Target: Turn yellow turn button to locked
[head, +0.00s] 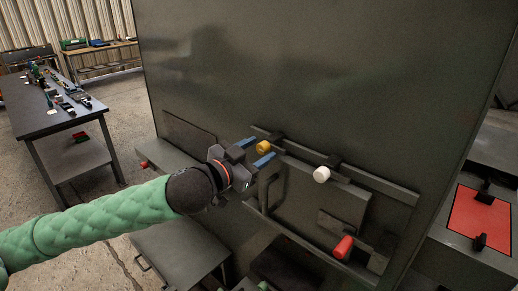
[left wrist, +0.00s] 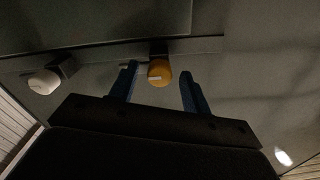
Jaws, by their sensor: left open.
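The yellow turn button (head: 263,147) is a round knob on the upper left of a grey panel on the enclosure. In the left wrist view the yellow turn button (left wrist: 160,72) shows a pale mark across its face. My left gripper (head: 254,152) is open, with its two blue fingers on either side of the button. In the left wrist view my left gripper (left wrist: 160,88) has a finger to the left and a finger to the right of the button, with gaps on both sides. My right gripper is not in view.
A white knob (head: 322,174) sits right of the yellow one, and a red handle (head: 343,247) is lower right. The dark enclosure wall (head: 320,70) rises behind. A table with small parts (head: 50,120) stands at left. A red panel (head: 480,215) lies at right.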

